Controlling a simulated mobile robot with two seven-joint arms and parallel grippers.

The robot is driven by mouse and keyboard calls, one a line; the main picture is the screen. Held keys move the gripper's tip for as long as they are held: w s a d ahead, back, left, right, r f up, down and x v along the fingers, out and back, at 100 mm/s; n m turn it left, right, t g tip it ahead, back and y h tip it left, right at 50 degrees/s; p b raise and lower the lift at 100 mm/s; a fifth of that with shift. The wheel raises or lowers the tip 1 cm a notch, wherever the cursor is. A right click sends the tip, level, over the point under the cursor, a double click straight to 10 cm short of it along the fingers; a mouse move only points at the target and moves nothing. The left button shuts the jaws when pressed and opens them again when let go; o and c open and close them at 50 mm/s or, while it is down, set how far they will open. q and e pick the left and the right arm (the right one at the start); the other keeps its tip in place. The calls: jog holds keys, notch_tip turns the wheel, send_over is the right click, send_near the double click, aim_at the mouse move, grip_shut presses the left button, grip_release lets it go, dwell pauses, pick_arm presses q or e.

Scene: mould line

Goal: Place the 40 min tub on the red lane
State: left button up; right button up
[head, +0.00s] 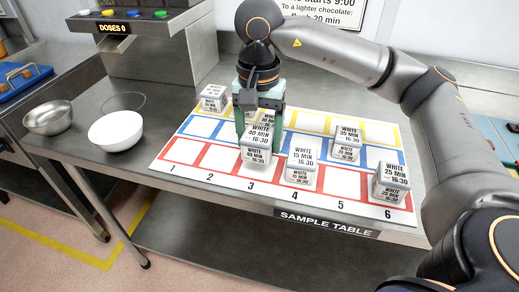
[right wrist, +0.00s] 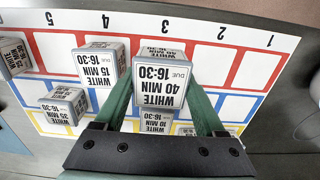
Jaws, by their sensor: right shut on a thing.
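My right gripper (head: 260,108) has its green fingers on both sides of the 40 min tub (head: 257,150), a white-labelled grey block. My left gripper is not in view.
On the red lane, a 15 min tub (head: 301,165) stands in column 4 and a 25 min tub (head: 391,181) in column 6. A 35 min tub (head: 347,142) and a 10 min tub (right wrist: 155,120) stand behind. Red cells 1, 2 and 5 are bare. Bowls (head: 116,131) stand left.

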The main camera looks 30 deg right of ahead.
aim_at(259, 151)
jog(key=shift+w+d+f, duration=0.15)
jog(key=shift+w+f, duration=0.05)
jog(key=shift+f, duration=0.1)
notch_tip(259, 151, down, 4)
jog(key=shift+w+d+r, duration=0.15)
jog(key=shift+r, duration=0.05)
jog(key=shift+f+b, duration=0.25)
jog(key=shift+b, duration=0.05)
jog(key=o, duration=1.4)
jog(key=shift+r, duration=0.1)
jog(key=shift+o, duration=0.2)
